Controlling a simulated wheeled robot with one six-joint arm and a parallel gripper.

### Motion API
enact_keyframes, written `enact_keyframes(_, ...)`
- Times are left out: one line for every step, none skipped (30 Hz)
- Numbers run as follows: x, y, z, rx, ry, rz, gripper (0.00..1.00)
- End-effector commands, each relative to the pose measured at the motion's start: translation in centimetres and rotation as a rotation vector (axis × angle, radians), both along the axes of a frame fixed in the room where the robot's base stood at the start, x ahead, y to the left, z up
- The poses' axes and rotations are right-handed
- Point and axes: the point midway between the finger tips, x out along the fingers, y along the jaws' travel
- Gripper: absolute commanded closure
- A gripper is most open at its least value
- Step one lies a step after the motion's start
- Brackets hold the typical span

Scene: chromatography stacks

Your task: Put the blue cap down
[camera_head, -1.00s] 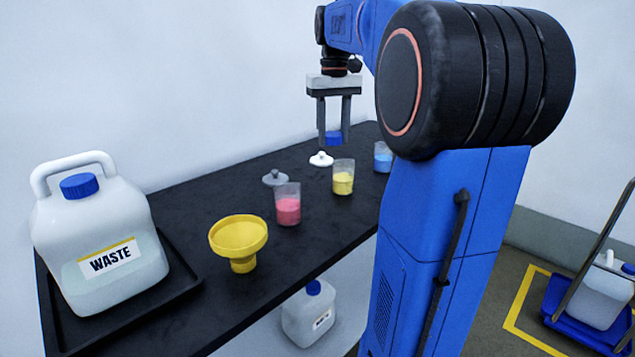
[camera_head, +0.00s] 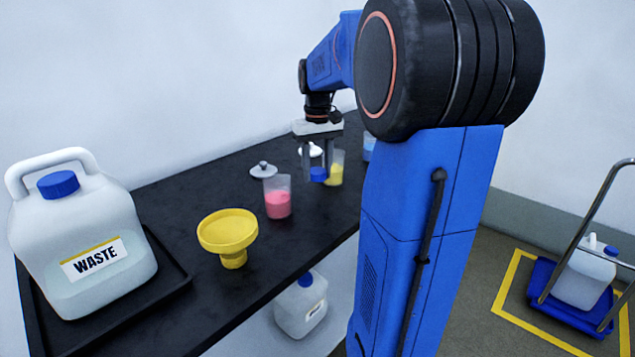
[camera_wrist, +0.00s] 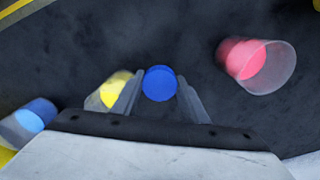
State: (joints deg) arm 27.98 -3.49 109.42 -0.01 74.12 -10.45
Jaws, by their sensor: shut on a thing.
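The blue cap (camera_head: 317,174) is held between the two fingers of my gripper (camera_head: 317,168) in the head view. In the wrist view the cap (camera_wrist: 160,83) shows as a round blue disc between the fingertips (camera_wrist: 160,88). My gripper points down over the black table (camera_head: 190,190), low near the beakers. I cannot tell whether the cap touches the table. The beaker with yellow contents (camera_head: 336,172) stands just right of the gripper, partly hidden by it. The beaker with pink contents (camera_head: 277,200) stands to its left.
A beaker with blue contents (camera_head: 368,150) is partly hidden by my arm. A grey lid (camera_head: 263,170) and a white lid (camera_head: 310,150) lie toward the wall. A yellow funnel (camera_head: 229,238) and a white waste jug (camera_head: 85,235) in a black tray (camera_head: 172,285) are at left.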

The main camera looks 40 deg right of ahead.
Motion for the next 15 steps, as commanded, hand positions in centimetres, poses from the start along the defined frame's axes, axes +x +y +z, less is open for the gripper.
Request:
enact_keyframes(0.0,0.0,-0.2,0.0,0.0,0.0,0.84)
enact_keyframes(0.0,0.0,-0.3,0.0,-0.001,0.0,0.84)
enact_keyframes(0.0,0.0,-0.5,0.0,-0.001,0.0,0.84)
enact_keyframes(0.0,0.0,-0.8,0.0,0.0,0.0,0.84)
enact_keyframes(0.0,0.0,-1.1,0.0,0.0,0.0,0.84)
enact_keyframes(-0.1,0.0,-1.6,0.001,0.002,0.0,0.84)
enact_keyframes(0.0,0.0,-2.0,0.0,0.001,0.0,0.84)
enact_keyframes(0.0,0.0,-2.4,0.0,0.001,0.0,0.84)
enact_keyframes(0.0,0.0,-3.0,0.0,0.001,0.0,0.84)
enact_keyframes(0.0,0.0,-3.3,0.0,0.001,0.0,0.84)
enact_keyframes(0.0,0.0,-3.6,0.0,0.0,0.0,0.84)
enact_keyframes(0.0,0.0,-3.9,0.0,0.0,0.0,0.84)
enact_keyframes(0.0,0.0,-3.9,0.0,-0.001,0.0,0.84)
enact_keyframes(0.0,0.0,-4.0,0.0,-0.001,0.0,0.84)
enact_keyframes(0.0,0.0,-3.9,0.0,-0.001,0.0,0.84)
